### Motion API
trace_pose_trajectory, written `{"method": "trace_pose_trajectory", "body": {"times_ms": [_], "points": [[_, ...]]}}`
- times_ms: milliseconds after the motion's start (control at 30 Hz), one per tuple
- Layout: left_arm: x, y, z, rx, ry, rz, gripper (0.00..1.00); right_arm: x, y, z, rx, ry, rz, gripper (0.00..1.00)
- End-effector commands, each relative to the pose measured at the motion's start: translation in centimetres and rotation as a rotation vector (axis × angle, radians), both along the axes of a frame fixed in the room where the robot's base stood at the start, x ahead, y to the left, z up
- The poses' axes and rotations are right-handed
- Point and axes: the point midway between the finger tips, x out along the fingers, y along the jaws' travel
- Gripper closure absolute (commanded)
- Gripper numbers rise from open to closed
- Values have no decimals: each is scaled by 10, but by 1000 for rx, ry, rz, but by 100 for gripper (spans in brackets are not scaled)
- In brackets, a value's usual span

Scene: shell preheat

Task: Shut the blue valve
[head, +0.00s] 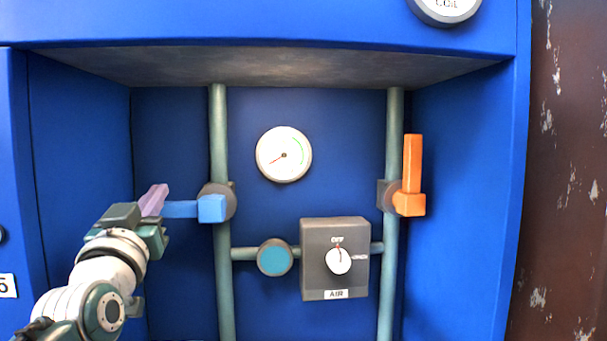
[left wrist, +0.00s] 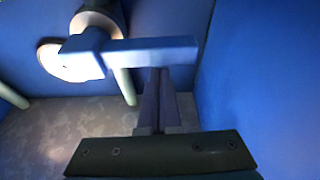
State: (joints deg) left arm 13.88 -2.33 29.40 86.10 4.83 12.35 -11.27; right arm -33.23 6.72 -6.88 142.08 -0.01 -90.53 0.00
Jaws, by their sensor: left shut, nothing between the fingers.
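The blue valve has a blue lever handle (head: 182,209) on the left upright pipe. The handle lies level, pointing left from its hub, across the pipe. It also shows in the left wrist view (left wrist: 150,51), stretching from its hub toward the right. My left gripper (head: 158,193) is shut and empty, its pinkish fingers at the free end of the handle. In the left wrist view the closed fingers (left wrist: 159,78) reach the handle's lower edge; I cannot tell whether they touch. My right gripper is out of view.
An orange valve handle (head: 412,165) stands upright on the right pipe (head: 394,120). A round gauge (head: 284,154) is on the back wall. A grey AIR switch box (head: 318,285) and a teal disc (head: 275,257) sit between the pipes. Blue walls and a grey ceiling (head: 270,65) enclose the recess.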

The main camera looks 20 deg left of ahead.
Motion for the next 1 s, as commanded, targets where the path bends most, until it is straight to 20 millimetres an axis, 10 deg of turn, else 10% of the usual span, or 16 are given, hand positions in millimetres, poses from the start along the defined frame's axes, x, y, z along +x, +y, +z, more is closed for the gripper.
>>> {"method": "trace_pose_trajectory", "body": {"times_ms": [133, 500, 1000], "points": [[6, 3, 42, 2, -5, -2, 100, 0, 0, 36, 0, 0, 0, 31], [-59, -36, 2, 0, -2, -2, 100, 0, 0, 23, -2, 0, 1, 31], [-75, -46, -2, 2, -5, -2, 100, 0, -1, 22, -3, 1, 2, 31]]}}
